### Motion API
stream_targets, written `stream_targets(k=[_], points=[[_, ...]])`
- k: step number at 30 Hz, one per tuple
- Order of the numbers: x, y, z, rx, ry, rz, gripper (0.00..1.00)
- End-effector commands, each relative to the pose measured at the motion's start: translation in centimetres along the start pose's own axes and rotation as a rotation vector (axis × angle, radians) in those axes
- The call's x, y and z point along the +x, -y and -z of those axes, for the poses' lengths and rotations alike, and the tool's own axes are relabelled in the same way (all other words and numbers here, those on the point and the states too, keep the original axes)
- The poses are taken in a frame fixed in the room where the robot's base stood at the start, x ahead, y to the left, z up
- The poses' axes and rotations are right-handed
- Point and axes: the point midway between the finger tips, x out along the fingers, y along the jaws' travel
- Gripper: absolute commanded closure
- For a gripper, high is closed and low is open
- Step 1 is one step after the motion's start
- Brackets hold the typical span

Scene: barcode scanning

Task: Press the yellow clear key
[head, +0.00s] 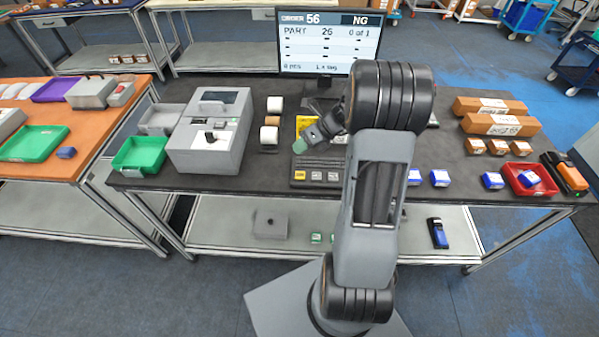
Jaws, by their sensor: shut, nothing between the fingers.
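The yellow key (300,175) is the leftmost in the front row of a dark key unit (318,163) on the table. Grey keys sit to its right on the same unit. My gripper (300,146) is shut and empty, its pale green tips pointing down and left. In the picture the tips are above the yellow key, near the unit's back left edge. The key looks uncovered and the tips look apart from it; their exact height is hard to tell. My arm hides the unit's right side.
A screen (330,42) reading "NG" and "0 of 1" stands behind. A grey printer-like machine (210,135) and label rolls (270,134) stand left. A yellow item (304,122) lies behind my gripper. Small blue-white boxes (440,178) and a red tray (527,179) are right.

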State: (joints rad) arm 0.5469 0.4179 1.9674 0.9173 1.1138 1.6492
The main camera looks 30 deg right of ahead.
Motion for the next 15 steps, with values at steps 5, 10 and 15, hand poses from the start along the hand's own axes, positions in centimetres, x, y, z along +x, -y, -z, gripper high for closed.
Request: stream_targets(k=[5, 10, 15], points=[[0.02, 0.01, 0.01, 0.0, 0.0, 0.0, 1.0], [0.08, 0.03, 0.07, -0.002, -0.001, 0.001, 1.0], [0.47, 0.31, 0.36, -0.003, -0.001, 0.001, 1.0]])
